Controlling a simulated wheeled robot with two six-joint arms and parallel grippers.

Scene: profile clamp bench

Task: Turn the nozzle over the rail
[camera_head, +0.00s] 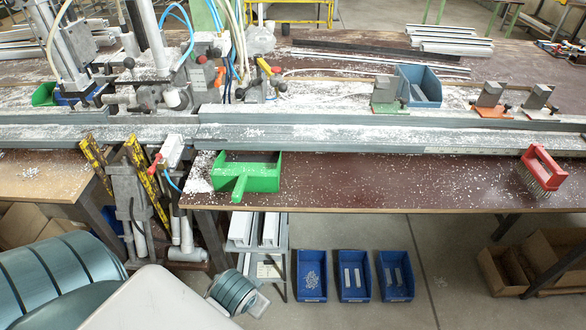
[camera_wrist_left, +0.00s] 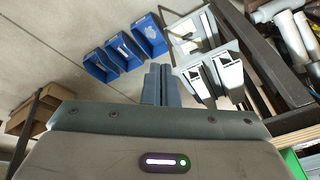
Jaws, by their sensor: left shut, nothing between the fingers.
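The rail (camera_head: 330,135) is a long grey metal profile along the bench, dusted with white chips. At the clamp machine (camera_head: 165,85) on the left are several hoses and handles. I cannot tell for sure which part is the nozzle. A pale piece with a red lever and blue hose (camera_head: 172,150) hangs at the rail's front edge. My left gripper (camera_wrist_left: 160,70) shows in the left wrist view, shut and empty, its grey fingers pointing towards the floor area with blue bins. It touches nothing visible.
A green dustpan (camera_head: 262,180) and a red brush (camera_head: 541,168) lie at the bench front. Small clamps (camera_head: 491,95) and a blue bin (camera_head: 420,84) stand behind the rail. Below are blue floor bins (camera_head: 352,275) and white profiles (camera_head: 270,230). The bench front between dustpan and brush is mostly clear.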

